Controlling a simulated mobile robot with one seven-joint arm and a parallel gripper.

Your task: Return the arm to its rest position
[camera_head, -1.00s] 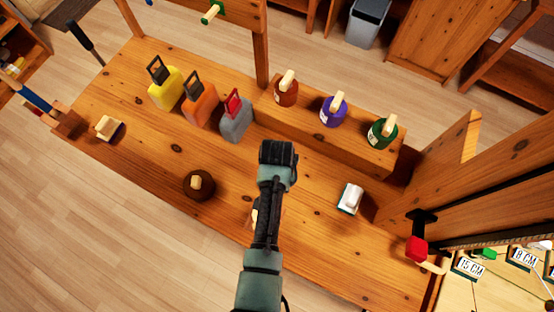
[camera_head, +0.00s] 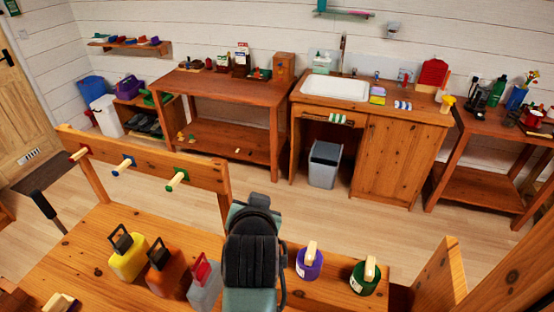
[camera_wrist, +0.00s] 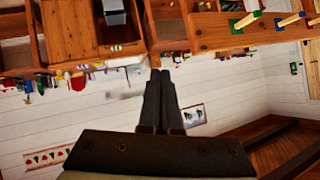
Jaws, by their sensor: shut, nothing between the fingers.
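My arm (camera_head: 252,255) stands upright at the bottom middle of the head view, folded in front of the near table. In the wrist view my gripper (camera_wrist: 160,78) has its two dark fingers together, with nothing between them. The fingers are in free air and point toward the room, which appears upside down there. My gripper's fingertips cannot be made out in the head view.
The near wooden table (camera_head: 92,242) holds yellow (camera_head: 128,260), orange (camera_head: 168,270) and grey (camera_head: 205,287) bottles, plus purple (camera_head: 308,264) and green (camera_head: 365,279) pots. A peg rail (camera_head: 140,153) rises behind it. Open floor lies before the sink cabinet (camera_head: 392,160) and bin (camera_head: 323,165).

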